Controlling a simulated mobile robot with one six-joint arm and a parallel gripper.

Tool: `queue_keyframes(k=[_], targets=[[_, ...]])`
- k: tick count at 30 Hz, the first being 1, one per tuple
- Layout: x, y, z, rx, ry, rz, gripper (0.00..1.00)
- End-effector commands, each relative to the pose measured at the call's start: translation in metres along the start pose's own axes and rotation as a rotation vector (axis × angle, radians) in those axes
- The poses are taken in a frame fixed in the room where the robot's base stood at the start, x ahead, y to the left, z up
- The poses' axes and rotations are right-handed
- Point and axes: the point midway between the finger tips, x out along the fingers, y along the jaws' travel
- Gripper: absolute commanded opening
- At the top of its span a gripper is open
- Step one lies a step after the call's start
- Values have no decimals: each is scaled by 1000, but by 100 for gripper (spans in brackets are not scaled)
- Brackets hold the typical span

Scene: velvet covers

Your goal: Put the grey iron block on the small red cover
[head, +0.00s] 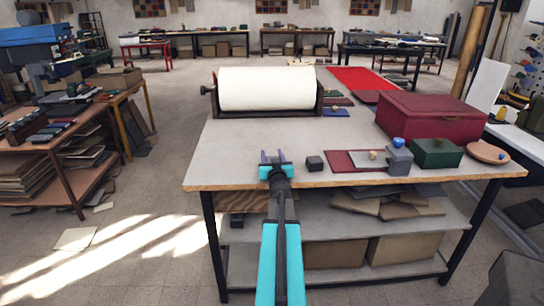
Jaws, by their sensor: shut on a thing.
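A larger grey block (399,164) stands further right with a blue ball on top. Between these blocks a small red cover (340,162) lies flat near the front edge, with a grey patch and a small pale ball at its right. Which block is iron, I cannot tell.
A white roller (266,88) stands at the back left. A large red box (430,115), a green box (437,153) and a round wooden dish (487,152) fill the right side. A blue cover (336,111) lies behind. The table's middle is clear.

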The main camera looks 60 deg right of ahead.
Motion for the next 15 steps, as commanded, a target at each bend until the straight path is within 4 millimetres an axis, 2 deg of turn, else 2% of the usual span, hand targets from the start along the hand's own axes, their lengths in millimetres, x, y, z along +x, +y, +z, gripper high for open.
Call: queue_keyframes(k=[1,2,4,15], targets=[[0,0,0,1,3,-2,0],[0,0,1,0,0,0,52],[0,0,1,0,0,0,64],[0,0,1,-1,0,0,65]])
